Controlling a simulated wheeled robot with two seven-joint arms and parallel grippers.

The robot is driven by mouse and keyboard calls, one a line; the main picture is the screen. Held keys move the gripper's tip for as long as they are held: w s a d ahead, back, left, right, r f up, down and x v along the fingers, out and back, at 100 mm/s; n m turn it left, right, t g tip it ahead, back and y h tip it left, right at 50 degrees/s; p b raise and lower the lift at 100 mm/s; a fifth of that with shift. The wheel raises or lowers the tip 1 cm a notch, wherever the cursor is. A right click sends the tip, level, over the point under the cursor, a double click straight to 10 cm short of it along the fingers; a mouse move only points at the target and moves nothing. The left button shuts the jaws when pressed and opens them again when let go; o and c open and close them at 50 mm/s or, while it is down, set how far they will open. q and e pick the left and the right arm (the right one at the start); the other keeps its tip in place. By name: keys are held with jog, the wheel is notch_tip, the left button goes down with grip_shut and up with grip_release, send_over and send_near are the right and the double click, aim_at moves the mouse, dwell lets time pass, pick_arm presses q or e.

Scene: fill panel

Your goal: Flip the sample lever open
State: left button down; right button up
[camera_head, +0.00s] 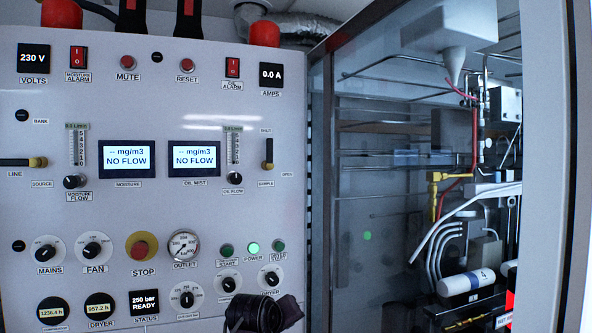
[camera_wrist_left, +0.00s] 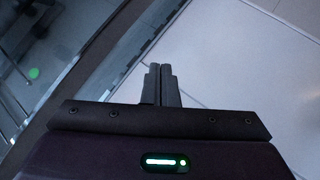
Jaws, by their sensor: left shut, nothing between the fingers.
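The sample lever (camera_head: 268,153) is on the right side of the control panel (camera_head: 200,105). Its black handle points straight up toward the SHUT label, from a yellow pivot at its lower end. The OPEN label is to the right of the pivot. My left gripper (camera_wrist_left: 161,72) shows in the left wrist view with its two fingers together and nothing between them. Pale flat surfaces lie beyond the fingertips, and the lever is not visible there. A dark part of my own arm shows at the bottom of the head view, below the lever. My right gripper is not in view.
A similar line lever (camera_head: 22,162) lies horizontal at the panel's left. The oil flow tube and knob (camera_head: 232,180) stand just left of the sample lever. A framed glass door (camera_head: 385,235) is right of the panel, with pipes behind it. Space before the lever looks clear.

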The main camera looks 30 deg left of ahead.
pick_arm(q)
jog(key=shift+f, duration=0.1)
jog(key=s+d+f+m+g+b, duration=0.1)
jog(key=s+d+f+m, duration=0.1)
jog(key=f, duration=1.2)
jog(key=s+d+f+m+g, duration=0.1)
jog(key=d+f+m+g, duration=0.1)
jog(key=f, duration=1.2)
jog(key=s+d+f+m+g+b, duration=0.1)
jog(key=s+d+f, duration=0.1)
jog(key=f, duration=1.2)
jog(key=s+d+f+m+g+h, duration=0.1)
jog(key=s+f+m, duration=0.1)
jog(key=s+f, duration=0.65)
jog(key=s+d+f+m+g, duration=0.1)
jog(key=s+d+f+g, duration=0.1)
jog(key=s+f, duration=0.65)
jog(key=s+f+m+g, duration=0.1)
jog(key=s+f, duration=0.5)
jog(key=s, duration=0.5)
jog(key=s+d+f+m+g+b, duration=0.1)
jog(key=s+f, duration=0.6)
jog(key=s, duration=0.4)
jog(key=s+f+m+g+b, duration=0.1)
jog(key=s+f, duration=0.5)
jog(key=s, duration=0.6)
jog(key=shift+d+f+m+h, duration=0.2)
jog(key=shift+m+h, duration=0.1)
jog(key=shift+m, duration=0.3)
jog(key=shift+a, duration=0.1)
